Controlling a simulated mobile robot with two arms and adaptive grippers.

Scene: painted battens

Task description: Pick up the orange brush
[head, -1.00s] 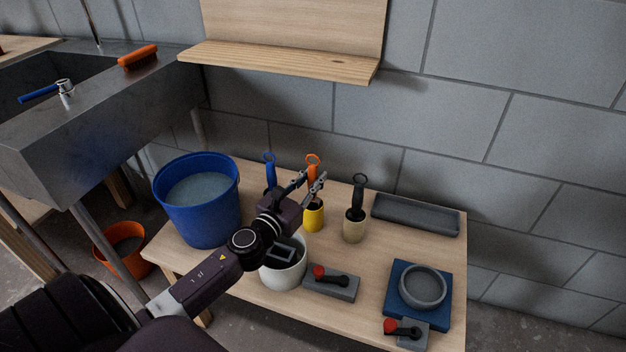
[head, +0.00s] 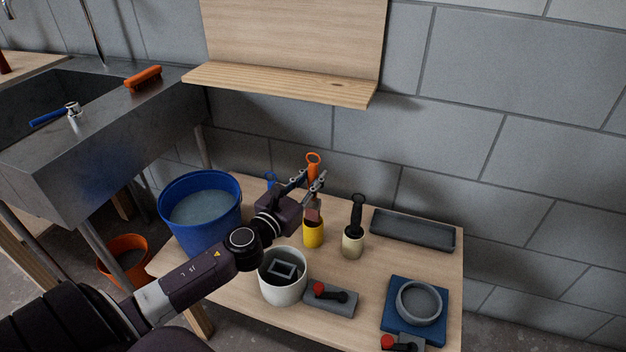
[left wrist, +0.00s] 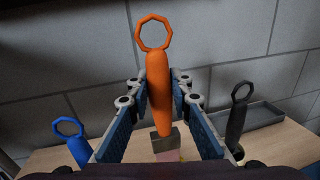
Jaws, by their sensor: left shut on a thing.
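The orange brush (head: 313,167) has a long handle with a ring on top and reddish bristles, and stands upright above the yellow cup (head: 313,236). My left gripper (head: 309,180) is shut on its handle. In the left wrist view the orange handle (left wrist: 158,95) is between the two fingers, with the grey ferrule (left wrist: 165,139) below them. The bristles show over the cup's rim in the head view. I cannot tell whether their lower end is clear of the cup. My right gripper is not in view.
A blue-handled brush (left wrist: 70,140) stands left of the gripper, and a black-handled brush (head: 356,210) in a beige cup stands right. A blue bucket (head: 200,225), white pot (head: 284,288) and grey tray (head: 412,230) share the table. A wooden shelf (head: 280,85) juts out above.

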